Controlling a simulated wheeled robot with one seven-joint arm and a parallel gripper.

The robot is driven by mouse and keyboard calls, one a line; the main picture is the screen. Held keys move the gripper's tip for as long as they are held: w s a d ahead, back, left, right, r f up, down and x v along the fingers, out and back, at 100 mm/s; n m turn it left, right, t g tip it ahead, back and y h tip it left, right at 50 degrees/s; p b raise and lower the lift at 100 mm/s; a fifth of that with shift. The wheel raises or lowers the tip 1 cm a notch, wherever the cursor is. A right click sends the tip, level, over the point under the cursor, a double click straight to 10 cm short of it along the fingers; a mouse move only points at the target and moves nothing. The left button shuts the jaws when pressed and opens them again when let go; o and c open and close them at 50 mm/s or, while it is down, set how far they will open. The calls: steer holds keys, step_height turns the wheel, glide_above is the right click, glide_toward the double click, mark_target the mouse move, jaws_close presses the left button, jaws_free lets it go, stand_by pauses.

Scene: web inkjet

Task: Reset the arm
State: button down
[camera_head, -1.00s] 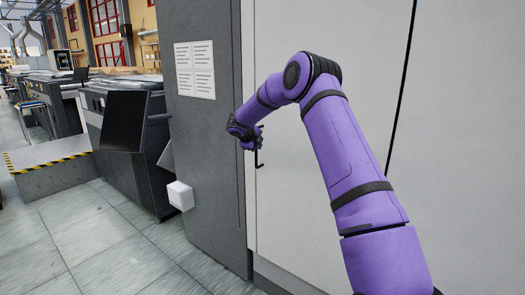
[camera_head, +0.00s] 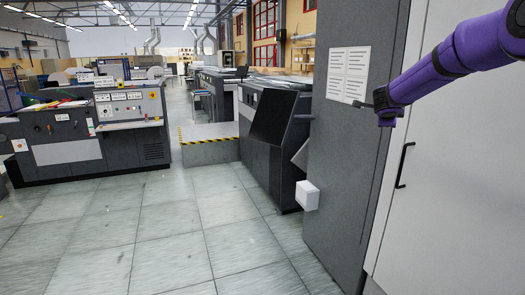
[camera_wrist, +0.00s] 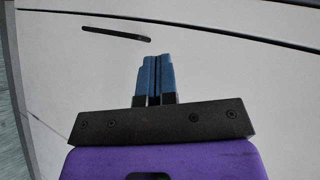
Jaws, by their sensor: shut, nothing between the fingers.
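My gripper (camera_wrist: 153,78) shows in the wrist view with its two blue fingers together and nothing between them. In the head view my purple arm enters from the upper right, and my gripper (camera_head: 368,104) is seen small at its end, in front of the grey panel. A black door handle (camera_head: 404,166) is on the white cabinet door (camera_head: 440,200), below the arm. The handle also shows in the wrist view (camera_wrist: 116,33), beyond the fingertips and apart from them.
The grey panel (camera_head: 345,190) carries a printed sheet (camera_head: 347,73) and a white box (camera_head: 307,196). Dark printing machines (camera_head: 270,120) stand to its left. A control console (camera_head: 90,130) is at the far left. The tiled floor (camera_head: 180,240) between is clear.

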steer(key=s+a+r+n+t+y, duration=0.1)
steer(key=s+a+r+n+y, duration=0.3)
steer(key=s+a+r+n, duration=0.5)
steer(key=s+a+r+n+y, duration=0.2)
steer(key=s+a+n+y, duration=0.35)
steer(key=s, duration=0.75)
steer(key=s+f+n+g+h, duration=0.1)
steer(key=s+f+n+g, duration=0.2)
steer(key=s, duration=1.3)
steer(key=s+d+f+n+g+h, duration=0.1)
steer(key=s+f+n+g, duration=0.2)
steer(key=s, duration=1.4)
step_height(320, 180, down, 5)
steer(key=n, duration=0.2)
steer(key=shift+n+g+h, duration=0.3)
steer(key=shift+n+h, duration=0.05)
steer(key=shift+f, duration=0.1)
